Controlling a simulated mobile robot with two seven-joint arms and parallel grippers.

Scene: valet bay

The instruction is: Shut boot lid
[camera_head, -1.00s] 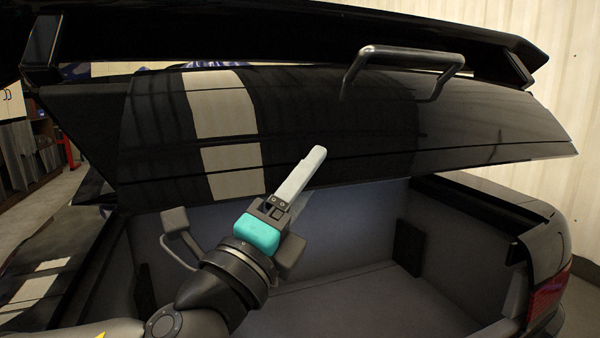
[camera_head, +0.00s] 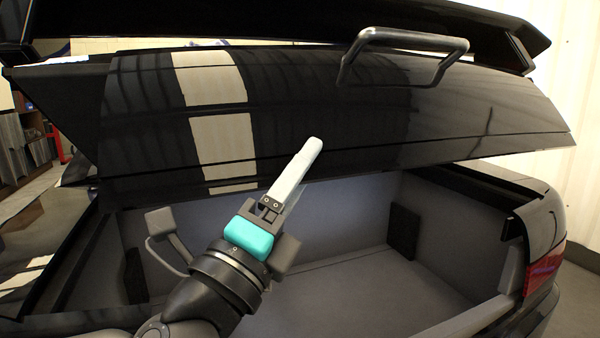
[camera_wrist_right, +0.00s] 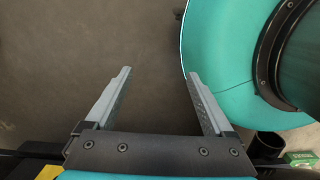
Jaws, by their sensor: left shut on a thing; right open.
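The black boot lid (camera_head: 440,115), with a pale stripe, stands partly raised over the open boot (camera_head: 350,280) in the head view. A metal bar handle (camera_head: 415,40) sits on its upper right part. My left gripper (camera_head: 314,145) is shut on the lid's lower edge, left of and below the handle. One pale finger lies across the lid's outer face; the other is mostly hidden behind the lid. My right gripper (camera_wrist_right: 158,73) shows only in the right wrist view, open and empty above the floor.
The boot's right side wall and red tail light (camera_head: 542,273) stand at the right. Shelves (camera_head: 20,140) are in the far left background. A pale ribbed wall (camera_head: 575,90) rises at the right. Bare brown-grey floor (camera_wrist_right: 90,50) lies below my right gripper.

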